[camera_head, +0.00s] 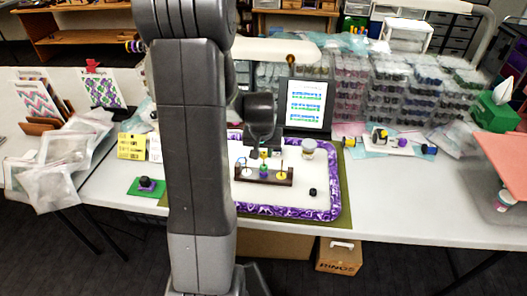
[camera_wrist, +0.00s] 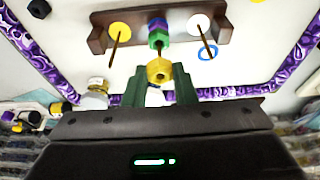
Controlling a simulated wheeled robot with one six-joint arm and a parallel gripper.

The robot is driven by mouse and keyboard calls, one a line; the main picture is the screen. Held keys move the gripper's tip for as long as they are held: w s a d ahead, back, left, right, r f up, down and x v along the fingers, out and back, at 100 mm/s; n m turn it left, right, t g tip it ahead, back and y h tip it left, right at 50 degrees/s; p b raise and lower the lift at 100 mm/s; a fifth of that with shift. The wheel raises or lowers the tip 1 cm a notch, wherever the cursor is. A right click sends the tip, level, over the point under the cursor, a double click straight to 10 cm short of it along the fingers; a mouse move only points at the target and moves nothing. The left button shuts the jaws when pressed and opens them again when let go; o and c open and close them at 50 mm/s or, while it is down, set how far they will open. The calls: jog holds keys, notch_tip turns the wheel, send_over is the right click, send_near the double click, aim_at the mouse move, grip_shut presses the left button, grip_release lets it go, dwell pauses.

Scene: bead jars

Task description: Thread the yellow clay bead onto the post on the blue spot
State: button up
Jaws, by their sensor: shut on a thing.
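My gripper (camera_wrist: 160,88) is shut on the yellow bead (camera_wrist: 160,71), gripped between its green fingertips. In the head view the yellow bead (camera_head: 264,154) is over the middle of the dark wooden rack (camera_head: 273,181). The rack's middle post carries a green bead (camera_wrist: 160,41) above blue and purple ones. The yellow bead lines up with this post above the green bead; I cannot tell whether the post tip is inside its hole. The spot under the stack is hidden. The outer posts stand bare on a yellow spot (camera_wrist: 120,31) and a white spot (camera_wrist: 199,20).
The rack stands on a white tray with a purple patterned rim (camera_head: 290,212). A lidded jar (camera_head: 308,149) and a black bead (camera_head: 312,191) are to its right. A blue ring (camera_wrist: 208,53) lies near the white-spot end. A green mat (camera_head: 137,187) with a dark item lies left.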

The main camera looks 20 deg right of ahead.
jog(key=shift+f+b, duration=1.7)
jog(key=shift+f, duration=0.2)
dwell(1.4)
dwell(0.5)
jog(key=o, duration=1)
jog(key=shift+o, duration=0.2)
jog(key=shift+r, duration=0.1)
jog(key=v, duration=1.3)
jog(key=shift+r, duration=0.3)
jog(key=shift+s, duration=0.1)
